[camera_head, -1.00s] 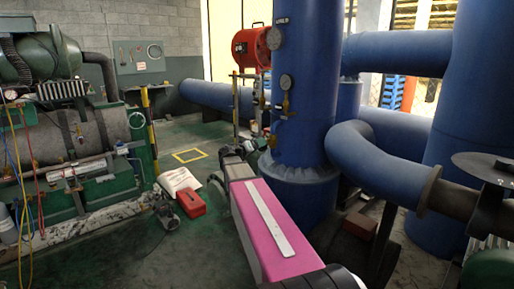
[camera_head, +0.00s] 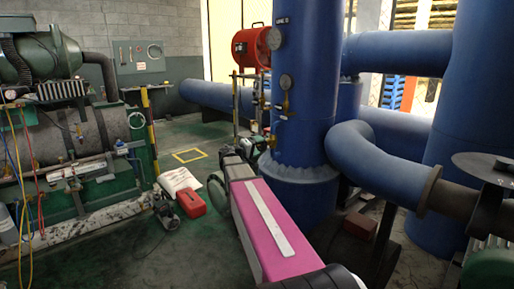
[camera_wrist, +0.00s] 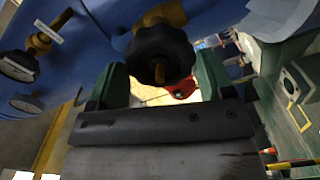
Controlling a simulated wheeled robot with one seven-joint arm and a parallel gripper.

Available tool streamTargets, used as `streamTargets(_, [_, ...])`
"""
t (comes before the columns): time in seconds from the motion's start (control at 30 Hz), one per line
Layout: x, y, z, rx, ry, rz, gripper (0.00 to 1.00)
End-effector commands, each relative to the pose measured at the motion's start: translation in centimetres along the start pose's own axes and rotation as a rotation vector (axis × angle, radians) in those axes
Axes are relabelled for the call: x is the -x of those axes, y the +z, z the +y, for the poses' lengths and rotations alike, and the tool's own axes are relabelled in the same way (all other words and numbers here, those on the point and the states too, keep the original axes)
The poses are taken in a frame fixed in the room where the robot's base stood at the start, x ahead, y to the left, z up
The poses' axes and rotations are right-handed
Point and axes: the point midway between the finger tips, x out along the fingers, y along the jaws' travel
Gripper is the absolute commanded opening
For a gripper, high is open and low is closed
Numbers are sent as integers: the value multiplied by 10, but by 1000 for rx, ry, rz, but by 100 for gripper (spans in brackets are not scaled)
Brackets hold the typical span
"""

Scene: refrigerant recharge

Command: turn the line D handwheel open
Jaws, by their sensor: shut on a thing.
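A black lobed handwheel (camera_wrist: 160,50) on a brass valve stem (camera_wrist: 165,14) sits between the green fingers of my gripper (camera_wrist: 160,74) in the wrist view. The fingers are shut on the handwheel from both sides. The line letter of this wheel cannot be read. In the head view my pink-covered arm reaches to the blue vertical pipe (camera_head: 303,120), and the gripped handwheel cannot be made out there. A second brass valve with a white tag (camera_wrist: 45,35) is at the upper left of the wrist view, beside a round gauge (camera_wrist: 18,66).
A red box (camera_head: 192,201) lies on the floor left of my arm. Green machinery (camera_head: 70,130) fills the left side. A large blue elbow pipe (camera_head: 375,165) bends at the right.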

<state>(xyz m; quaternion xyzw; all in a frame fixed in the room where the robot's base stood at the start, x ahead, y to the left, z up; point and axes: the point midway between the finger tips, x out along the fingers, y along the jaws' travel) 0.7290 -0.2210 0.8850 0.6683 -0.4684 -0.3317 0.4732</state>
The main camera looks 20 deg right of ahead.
Motion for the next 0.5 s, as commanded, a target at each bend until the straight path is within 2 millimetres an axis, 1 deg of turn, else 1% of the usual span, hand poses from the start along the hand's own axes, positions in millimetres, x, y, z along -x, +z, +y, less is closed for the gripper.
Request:
streamTargets(0.33, [1, 0, -1, 22, -3, 1, 46])
streamTargets(0.43, [2, 0, -1, 96, -3, 1, 46])
streamTargets(0.5, [2, 0, -1, 176, -3, 1, 46])
